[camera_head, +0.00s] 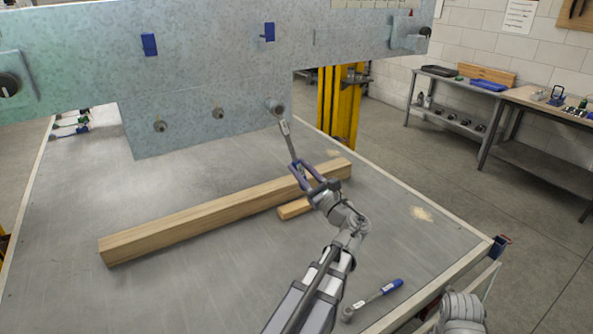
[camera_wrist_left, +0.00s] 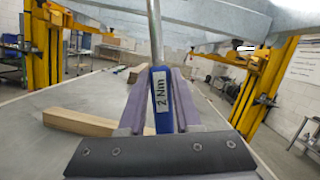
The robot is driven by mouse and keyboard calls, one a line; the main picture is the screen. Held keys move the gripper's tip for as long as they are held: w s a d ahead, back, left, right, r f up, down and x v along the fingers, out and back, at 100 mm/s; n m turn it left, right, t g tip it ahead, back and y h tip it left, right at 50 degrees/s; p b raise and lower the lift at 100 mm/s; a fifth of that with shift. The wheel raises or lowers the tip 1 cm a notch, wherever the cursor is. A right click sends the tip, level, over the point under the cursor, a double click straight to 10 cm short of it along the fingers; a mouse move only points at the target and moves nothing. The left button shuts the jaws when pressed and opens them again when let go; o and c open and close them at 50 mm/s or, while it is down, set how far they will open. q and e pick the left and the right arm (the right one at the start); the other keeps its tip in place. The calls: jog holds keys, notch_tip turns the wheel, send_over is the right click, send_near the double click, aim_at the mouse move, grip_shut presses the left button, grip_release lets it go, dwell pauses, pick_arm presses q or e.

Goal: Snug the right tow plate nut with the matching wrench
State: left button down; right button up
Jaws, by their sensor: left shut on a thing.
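A grey tow plate (camera_head: 190,135) hangs from the galvanized beam and bears a left nut (camera_head: 160,126), a middle nut (camera_head: 218,113) and a right nut (camera_head: 275,106). My left gripper (camera_head: 302,172) is shut on the blue handle of a wrench (camera_head: 290,145). The handle (camera_wrist_left: 161,100) shows between the fingers in the left wrist view, with a label reading "2 Nm". My right gripper is out of view.
Another blue-handled wrench (camera_head: 373,298) lies on the table (camera_head: 200,300) at the front right. A long wooden beam (camera_head: 200,222) and a short block (camera_head: 294,209) lie below the plate. Several tools (camera_head: 72,125) lie at the far left. A yellow post (camera_head: 342,108) stands behind.

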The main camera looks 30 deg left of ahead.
pick_arm(q)
jog(key=w+d+r+n+g+p, duration=0.3)
jog(key=w+r+n+p, duration=0.3)
jog(key=w+n+p, duration=0.1)
jog(key=shift+w+d+n+p, duration=0.35)
jog(key=shift+w+n, duration=0.3)
jog(key=shift+n, duration=0.05)
dwell(0.4)
jog(key=r+p, duration=0.1)
jog(key=w+n+p, duration=0.1)
jog(key=r+n+p, duration=0.1)
jog(key=shift+w+d+r, duration=0.2)
jog(key=shift+d+r, duration=0.1)
